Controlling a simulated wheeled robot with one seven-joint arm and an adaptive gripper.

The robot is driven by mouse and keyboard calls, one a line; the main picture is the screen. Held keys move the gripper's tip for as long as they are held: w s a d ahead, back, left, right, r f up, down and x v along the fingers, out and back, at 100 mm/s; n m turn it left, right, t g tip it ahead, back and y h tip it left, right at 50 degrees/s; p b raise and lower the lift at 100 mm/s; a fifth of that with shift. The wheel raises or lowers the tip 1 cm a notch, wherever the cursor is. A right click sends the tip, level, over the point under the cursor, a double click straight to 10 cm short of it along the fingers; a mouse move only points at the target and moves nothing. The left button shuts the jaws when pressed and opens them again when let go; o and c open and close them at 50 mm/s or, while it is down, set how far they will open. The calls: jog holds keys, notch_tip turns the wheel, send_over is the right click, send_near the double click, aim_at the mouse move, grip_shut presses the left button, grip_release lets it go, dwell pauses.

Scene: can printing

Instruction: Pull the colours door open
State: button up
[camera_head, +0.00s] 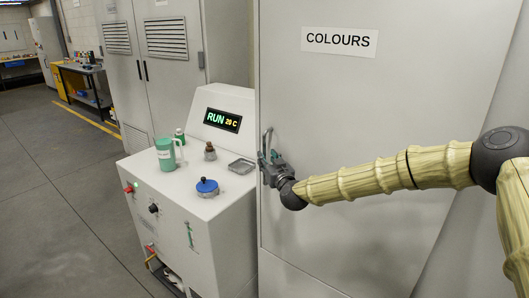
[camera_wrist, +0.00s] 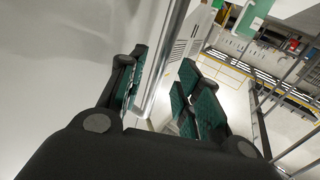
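The grey colours door (camera_head: 340,110), labelled COLOURS, fills the right of the head view. It looks shut, and no gap shows at its left edge. Its upright metal bar handle (camera_head: 267,137) is near that edge. My gripper (camera_head: 269,160) is at the handle, reaching in from the right. In the wrist view the handle (camera_wrist: 168,55) passes between the open fingers of my gripper (camera_wrist: 165,90). The left finger is close to the bar; I cannot tell whether it touches. A gap shows between the bar and the right finger.
A white machine (camera_head: 185,215) with a RUN display stands left of the door. On it are a green mug (camera_head: 165,155), a blue-lidded pot (camera_head: 207,187), a brown bottle (camera_head: 210,152) and a metal tray (camera_head: 241,166). Open floor (camera_head: 50,190) lies at left.

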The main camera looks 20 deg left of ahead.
aim_at(265, 155)
jog(key=shift+p+x, duration=0.5)
jog(key=shift+x, duration=1.35)
grip_shut()
